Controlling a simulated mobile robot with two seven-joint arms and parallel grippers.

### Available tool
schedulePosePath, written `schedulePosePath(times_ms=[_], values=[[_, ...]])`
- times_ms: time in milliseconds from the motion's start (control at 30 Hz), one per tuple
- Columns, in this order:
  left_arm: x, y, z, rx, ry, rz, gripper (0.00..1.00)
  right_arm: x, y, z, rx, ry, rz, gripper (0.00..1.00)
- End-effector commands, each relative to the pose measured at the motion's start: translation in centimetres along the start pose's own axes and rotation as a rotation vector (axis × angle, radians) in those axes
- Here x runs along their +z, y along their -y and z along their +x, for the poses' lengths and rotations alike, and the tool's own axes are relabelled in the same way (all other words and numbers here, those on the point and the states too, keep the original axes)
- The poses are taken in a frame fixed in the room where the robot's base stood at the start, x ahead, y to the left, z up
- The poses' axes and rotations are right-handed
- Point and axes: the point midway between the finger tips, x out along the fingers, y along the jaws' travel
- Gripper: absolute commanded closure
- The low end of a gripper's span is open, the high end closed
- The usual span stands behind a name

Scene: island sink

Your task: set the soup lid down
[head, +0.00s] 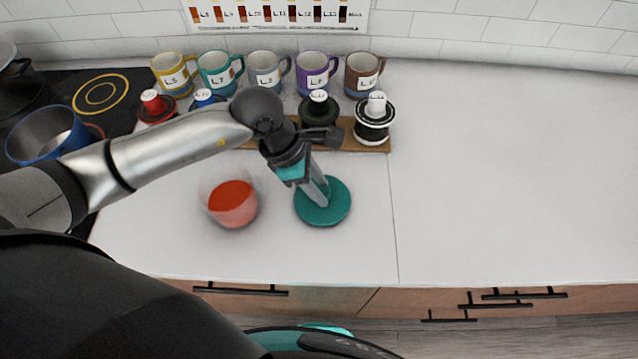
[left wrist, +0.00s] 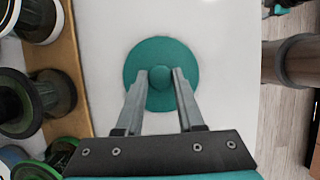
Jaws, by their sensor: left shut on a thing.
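The soup lid (head: 333,208) is a round teal disc with a small knob, over the white counter just right of a clear container of red soup (head: 232,204). My left gripper (head: 322,199) reaches down over the lid and is shut on its knob. In the left wrist view the lid (left wrist: 150,49) shows from above, with the two fingertips (left wrist: 160,78) on either side of the knob. I cannot tell whether the lid touches the counter or is a little above it. My right gripper is not in view.
A wooden board (head: 376,147) with several capped grinders stands behind the lid. Several labelled mugs (head: 313,72) line the wall. A blue pot (head: 47,135) is at the left by the black cooktop. The counter's right side (head: 500,170) is clear.

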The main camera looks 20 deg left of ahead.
Motion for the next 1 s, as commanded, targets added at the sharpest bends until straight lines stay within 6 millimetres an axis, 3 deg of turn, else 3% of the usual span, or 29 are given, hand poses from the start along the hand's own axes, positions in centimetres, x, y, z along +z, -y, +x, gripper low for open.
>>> schedulePosePath(times_ms=[33,67,300,667,1000], values=[[-0.1,0.0,0.3,0.0,0.0,0.0,1.0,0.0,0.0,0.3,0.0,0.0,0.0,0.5],[-0.1,0.0,0.2,-0.001,0.0,0.0,0.59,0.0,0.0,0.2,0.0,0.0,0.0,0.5],[-0.1,0.0,0.1,-0.001,0.0,0.0,0.33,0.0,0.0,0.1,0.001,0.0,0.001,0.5],[0.1,0.0,-0.3,-0.001,0.0,-0.001,0.33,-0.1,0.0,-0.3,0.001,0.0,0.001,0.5],[0.0,-0.1,-7.1,0.005,-0.003,0.002,0.33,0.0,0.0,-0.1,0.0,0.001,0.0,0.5]])
